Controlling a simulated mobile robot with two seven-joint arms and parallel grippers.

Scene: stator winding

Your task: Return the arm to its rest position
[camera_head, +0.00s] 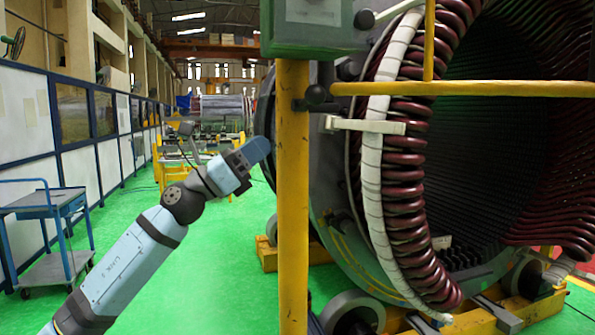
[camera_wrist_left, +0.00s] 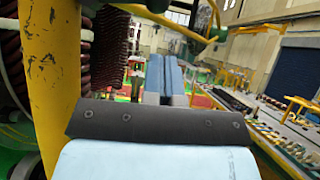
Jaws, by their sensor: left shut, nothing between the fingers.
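My left arm comes in from the lower left in the head view, raised and reaching up to the right. Its gripper (camera_head: 258,150) is shut and empty, just left of the yellow post (camera_head: 293,200); I cannot tell the gap in depth. In the left wrist view the two blue fingers (camera_wrist_left: 165,76) lie side by side with nothing held. The yellow post also stands close on the left of that view (camera_wrist_left: 50,80). My right gripper is not in view.
A large stator with dark red coils (camera_head: 408,200) and a white wrapped ring (camera_head: 372,180) fills the right. A yellow rail (camera_head: 460,89) crosses it. A grey-green box (camera_head: 315,28) tops the post. A blue cart (camera_head: 50,215) stands left. Green floor (camera_head: 220,270) lies open between.

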